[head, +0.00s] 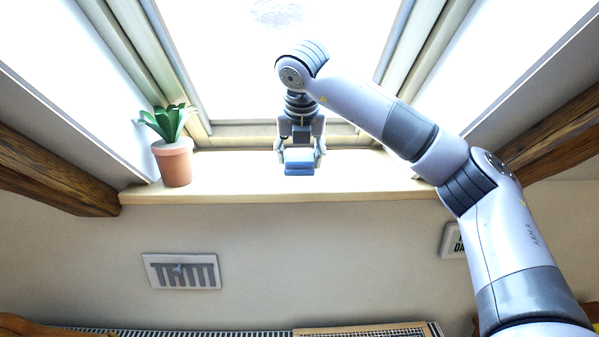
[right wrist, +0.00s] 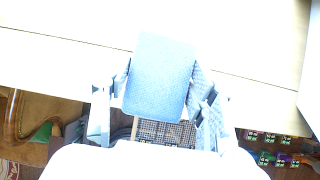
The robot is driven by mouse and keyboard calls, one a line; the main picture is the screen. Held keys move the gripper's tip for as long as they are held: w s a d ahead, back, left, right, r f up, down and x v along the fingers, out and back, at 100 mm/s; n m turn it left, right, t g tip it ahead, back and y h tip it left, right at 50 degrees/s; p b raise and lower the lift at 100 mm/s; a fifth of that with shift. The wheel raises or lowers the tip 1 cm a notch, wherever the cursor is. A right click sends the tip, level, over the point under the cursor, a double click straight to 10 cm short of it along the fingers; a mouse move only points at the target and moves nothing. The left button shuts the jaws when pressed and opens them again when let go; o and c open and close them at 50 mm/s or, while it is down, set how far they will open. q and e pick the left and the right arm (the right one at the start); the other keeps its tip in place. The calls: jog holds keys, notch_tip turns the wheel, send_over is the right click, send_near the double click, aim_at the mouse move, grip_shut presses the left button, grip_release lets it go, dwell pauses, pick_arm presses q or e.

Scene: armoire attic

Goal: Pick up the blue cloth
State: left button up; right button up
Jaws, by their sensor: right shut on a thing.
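The blue cloth (head: 299,161) looks like a small folded block at the window sill (head: 370,180). My right gripper (head: 300,157) reaches down to it from above, one finger on each side, and is shut on it. In the right wrist view the cloth (right wrist: 160,78) is pale blue and sits between the two fingers (right wrist: 158,108). The sill shows behind it there. I cannot tell whether the cloth touches the sill. My left gripper is not in view.
A potted plant (head: 173,160) stands at the left end of the sill. The sill between plant and gripper is clear, as is its right part. A wall vent (head: 182,271) is below. Wooden beams (head: 50,170) flank the window.

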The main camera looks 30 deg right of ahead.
aim_at(298, 153)
notch_tip(298, 153, up, 3)
jog(key=shift+a+r+b, duration=0.1)
jog(key=shift+b, duration=0.35)
jog(key=shift+s+a+r+b, duration=0.1)
jog(key=shift+s+a+b, duration=0.15)
jog(key=shift+s+b, duration=0.2)
jog(key=s+a+b, duration=0.2)
jog(key=s+a, duration=0.2)
jog(key=s, duration=0.4)
jog(key=s+a+b, duration=0.2)
jog(key=s+a, duration=0.3)
jog(key=s, duration=0.3)
jog(key=shift+a+r, duration=0.2)
jog(key=shift+a, duration=0.1)
jog(key=shift+w, duration=0.1)
